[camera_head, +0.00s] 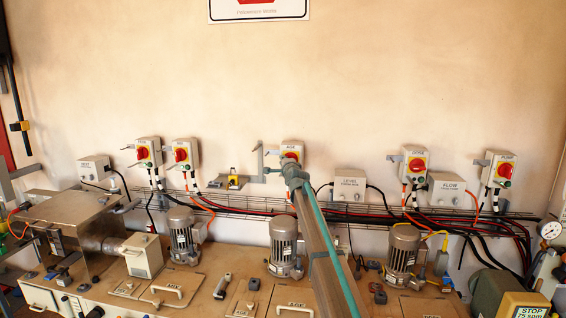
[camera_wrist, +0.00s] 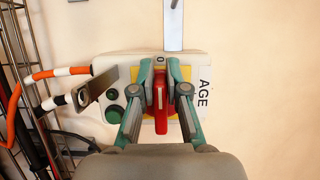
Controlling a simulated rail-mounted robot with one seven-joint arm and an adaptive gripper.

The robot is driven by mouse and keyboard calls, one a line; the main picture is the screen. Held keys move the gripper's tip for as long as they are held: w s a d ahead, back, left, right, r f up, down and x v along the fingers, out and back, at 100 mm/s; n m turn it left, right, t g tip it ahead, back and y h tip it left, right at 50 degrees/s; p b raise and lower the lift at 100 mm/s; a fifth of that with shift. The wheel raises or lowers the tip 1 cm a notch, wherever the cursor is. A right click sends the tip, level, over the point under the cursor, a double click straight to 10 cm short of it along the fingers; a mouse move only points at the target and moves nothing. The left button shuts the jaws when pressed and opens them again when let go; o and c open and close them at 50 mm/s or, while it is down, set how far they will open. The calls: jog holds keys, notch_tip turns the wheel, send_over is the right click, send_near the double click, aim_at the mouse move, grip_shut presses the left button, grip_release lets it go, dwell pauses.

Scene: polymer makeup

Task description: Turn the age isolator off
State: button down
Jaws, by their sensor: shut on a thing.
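The age isolator is a pale grey wall box (camera_head: 290,144) with a red rotary handle on a yellow plate, in the middle of the wall in the head view. The wrist view shows its box (camera_wrist: 120,72), labelled AGE, sideways. Its red handle (camera_wrist: 160,92) lies lengthwise up and down there, one end by the "0" mark. My gripper (camera_wrist: 160,78) is shut on the handle, a teal finger on each side. In the head view my gripper (camera_head: 293,170) is at the box's lower front and partly covers it. Dark and green buttons (camera_wrist: 112,105) sit beside the handle.
Similar isolators stand to the left (camera_head: 183,154) and right (camera_head: 416,166). A wire cable tray (camera_head: 245,208) runs below them. A metal bracket (camera_wrist: 88,94) and striped cables lie close left of my gripper in the wrist view. Motors (camera_head: 284,245) stand on the bench below.

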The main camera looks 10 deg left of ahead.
jog(key=shift+w+d, duration=0.1)
jog(key=shift+d, duration=0.1)
jog(key=c, duration=1.2)
grip_release()
jog(key=shift+d, duration=0.1)
jog(key=shift+s, duration=0.4)
jog(key=v, duration=1.1)
jog(key=shift+d, duration=0.15)
